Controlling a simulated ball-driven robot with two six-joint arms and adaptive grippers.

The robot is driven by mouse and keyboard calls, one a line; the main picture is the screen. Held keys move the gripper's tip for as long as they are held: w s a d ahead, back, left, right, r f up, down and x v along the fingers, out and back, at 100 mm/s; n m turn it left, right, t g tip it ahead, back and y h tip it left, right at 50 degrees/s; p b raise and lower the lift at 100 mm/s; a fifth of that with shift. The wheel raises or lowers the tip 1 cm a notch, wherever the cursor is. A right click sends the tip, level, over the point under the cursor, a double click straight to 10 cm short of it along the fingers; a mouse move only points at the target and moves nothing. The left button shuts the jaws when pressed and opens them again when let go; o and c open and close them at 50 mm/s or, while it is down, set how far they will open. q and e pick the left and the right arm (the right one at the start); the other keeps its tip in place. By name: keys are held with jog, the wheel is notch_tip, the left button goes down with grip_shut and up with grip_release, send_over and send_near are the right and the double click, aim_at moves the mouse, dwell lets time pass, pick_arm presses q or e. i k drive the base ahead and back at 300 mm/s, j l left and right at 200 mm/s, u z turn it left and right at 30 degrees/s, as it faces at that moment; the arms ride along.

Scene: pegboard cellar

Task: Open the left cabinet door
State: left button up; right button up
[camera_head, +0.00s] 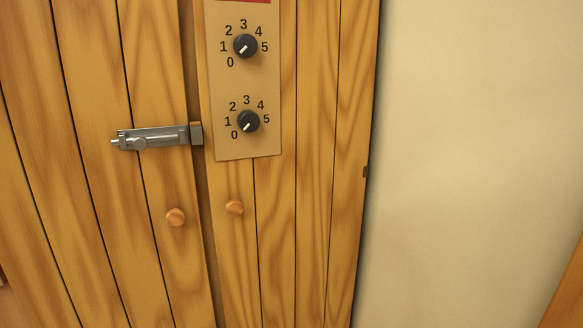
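The left cabinet door (90,215) is made of wooden planks and appears closed against the right door (285,230), with a dark gap between them. Neither of my grippers is in view.
A bare cream wall (470,150) is on the right, with a wooden edge (568,290) at the bottom right corner.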

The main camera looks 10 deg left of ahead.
aim_at(95, 232)
jog(key=u, duration=1.4)
